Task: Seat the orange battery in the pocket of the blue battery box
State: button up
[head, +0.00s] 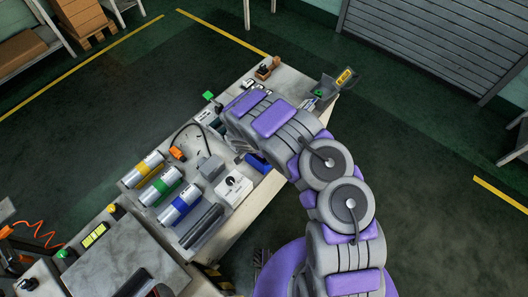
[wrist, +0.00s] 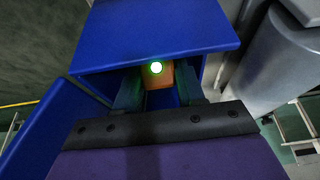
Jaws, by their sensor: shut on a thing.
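The blue battery box (wrist: 155,30) fills the upper part of the wrist view, with a blue panel (wrist: 60,120) at the left. In the head view, a blue piece (head: 257,163) shows at the bench's right edge, partly covered by my arm. My gripper (wrist: 158,88) is shut on the orange battery (wrist: 159,98), with one dark finger on each side. The fingertips and the battery's far end go under the blue box's upper edge, so the pocket and how deep the battery sits are hidden. A round green light (wrist: 155,68) glows at that edge.
Yellow, green and blue banded cylinders (head: 180,207) lie on the bench left of my arm, near a white box with a black knob (head: 233,186). A grey rounded body (wrist: 275,65) stands close at the right in the wrist view. Floor right of the bench is clear.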

grip_shut()
notch_tip(320, 180, up, 10)
jog(key=shift+r+p, duration=0.1)
jog(key=shift+p, duration=1.1)
